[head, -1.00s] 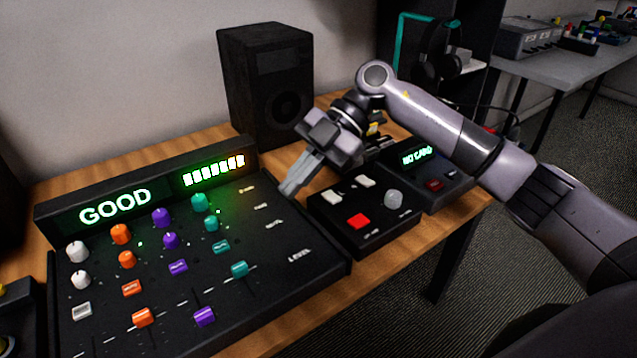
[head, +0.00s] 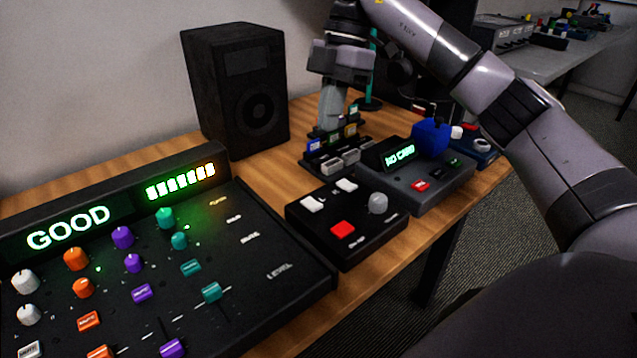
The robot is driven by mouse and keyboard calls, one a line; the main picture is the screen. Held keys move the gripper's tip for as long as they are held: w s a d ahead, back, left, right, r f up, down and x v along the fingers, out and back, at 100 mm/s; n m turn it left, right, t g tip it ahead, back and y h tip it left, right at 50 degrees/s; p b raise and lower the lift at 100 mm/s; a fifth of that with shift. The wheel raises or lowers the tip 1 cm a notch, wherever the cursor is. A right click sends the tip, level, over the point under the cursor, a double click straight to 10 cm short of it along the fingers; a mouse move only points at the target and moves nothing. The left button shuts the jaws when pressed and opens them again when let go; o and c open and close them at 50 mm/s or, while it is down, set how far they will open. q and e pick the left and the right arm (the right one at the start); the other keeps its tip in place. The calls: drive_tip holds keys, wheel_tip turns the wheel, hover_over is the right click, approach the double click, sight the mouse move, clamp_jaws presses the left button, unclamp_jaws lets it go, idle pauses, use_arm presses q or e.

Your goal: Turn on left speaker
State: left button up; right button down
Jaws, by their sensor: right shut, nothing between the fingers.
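A black speaker (head: 237,95) stands upright at the back of the wooden desk, left of my right gripper. It is the only speaker in view, and I cannot tell whether it is the left one. No lit power light shows on its front. My right gripper (head: 332,122) is shut and empty, pointing down at a small rack of coloured cards (head: 338,158). I cannot tell whether the fingertips touch the rack. My left gripper is out of view.
A mixer (head: 250,290) reading GOOD fills the front left. A black switch box (head: 345,220) with a red button and a grey device (head: 425,180) reading NO CARD stand to its right. A blue object (head: 430,137) sits behind the device. Bare desk shows before the speaker.

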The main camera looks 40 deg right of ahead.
drive_tip(key=b, duration=0.2)
hover_over(317, 206)
drive_tip(key=d, duration=0.1)
drive_tip(key=f, duration=0.8)
drive_tip(key=shift+w+d+f, duration=0.1)
drive_tip(key=shift+w+f, duration=0.05)
drive_tip(key=shift+w, duration=0.25)
drive_tip(key=x, duration=0.1)
drive_tip(key=b+x, duration=0.1)
drive_tip(key=x, duration=0.2)
drive_tip(key=shift+d+f, duration=0.1)
drive_tip(key=shift+d, duration=0.3)
drive_tip(key=shift+s+f+b, duration=0.1)
drive_tip(key=shift+f+b, duration=0.25)
drive_tip(key=shift+f, duration=0.2)
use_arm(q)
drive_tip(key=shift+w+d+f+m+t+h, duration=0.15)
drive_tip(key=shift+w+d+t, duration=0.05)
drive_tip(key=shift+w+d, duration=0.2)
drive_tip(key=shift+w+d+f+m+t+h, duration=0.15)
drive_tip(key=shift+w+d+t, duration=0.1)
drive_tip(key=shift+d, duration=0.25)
use_arm(e)
drive_tip(key=shift+f, duration=0.1)
